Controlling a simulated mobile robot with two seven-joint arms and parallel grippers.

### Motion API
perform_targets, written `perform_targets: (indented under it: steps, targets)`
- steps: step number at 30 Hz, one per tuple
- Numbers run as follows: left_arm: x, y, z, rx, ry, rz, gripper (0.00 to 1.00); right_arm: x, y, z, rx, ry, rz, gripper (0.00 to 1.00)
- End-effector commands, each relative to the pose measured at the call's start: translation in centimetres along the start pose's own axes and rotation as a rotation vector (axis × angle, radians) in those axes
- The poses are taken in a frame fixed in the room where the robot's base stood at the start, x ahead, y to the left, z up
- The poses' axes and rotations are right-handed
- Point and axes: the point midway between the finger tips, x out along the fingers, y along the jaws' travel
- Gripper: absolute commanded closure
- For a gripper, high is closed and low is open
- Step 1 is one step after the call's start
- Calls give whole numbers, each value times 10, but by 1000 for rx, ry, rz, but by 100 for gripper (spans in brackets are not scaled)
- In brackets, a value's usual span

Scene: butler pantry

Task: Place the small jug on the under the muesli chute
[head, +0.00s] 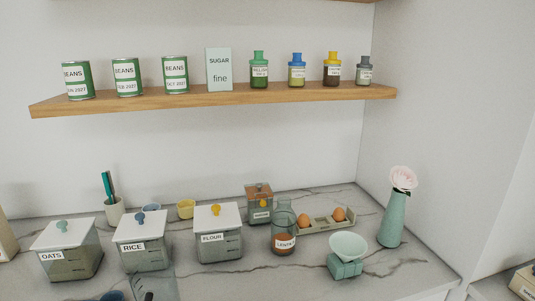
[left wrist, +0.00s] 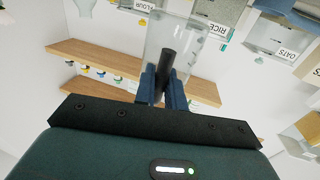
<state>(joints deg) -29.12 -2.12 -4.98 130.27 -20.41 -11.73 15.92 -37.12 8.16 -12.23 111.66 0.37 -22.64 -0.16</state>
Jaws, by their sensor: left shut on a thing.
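The small jug is clear, with a black handle. It shows at the bottom edge of the head view (head: 160,282), in front of the rice container, partly cut off. In the left wrist view the jug (left wrist: 155,38) fills the upper middle, with faint measuring marks on its wall. My left gripper (left wrist: 164,88) has its dark blue fingers shut on the black handle. I cannot identify a muesli chute in either view. My right gripper is not in view.
Containers of oats (head: 68,262), rice (head: 143,254) and flour (head: 218,246) stand behind the jug. A lentil jar (head: 284,243), an egg tray (head: 318,226), a mint scale (head: 346,268) and a vase (head: 391,225) stand to the right. A wooden shelf (head: 215,99) runs above.

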Motion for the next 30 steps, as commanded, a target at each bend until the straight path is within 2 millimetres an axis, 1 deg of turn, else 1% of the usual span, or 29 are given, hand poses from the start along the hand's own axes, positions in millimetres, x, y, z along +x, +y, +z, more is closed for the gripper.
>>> perform_targets:
  steps: [1,5,30]
  targets:
    - [-5,4,-1,1,1,6,100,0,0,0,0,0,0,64]
    - [-10,9,-3,0,1,14,100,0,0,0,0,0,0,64]
    - [-9,10,-2,5,0,17,100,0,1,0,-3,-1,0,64]
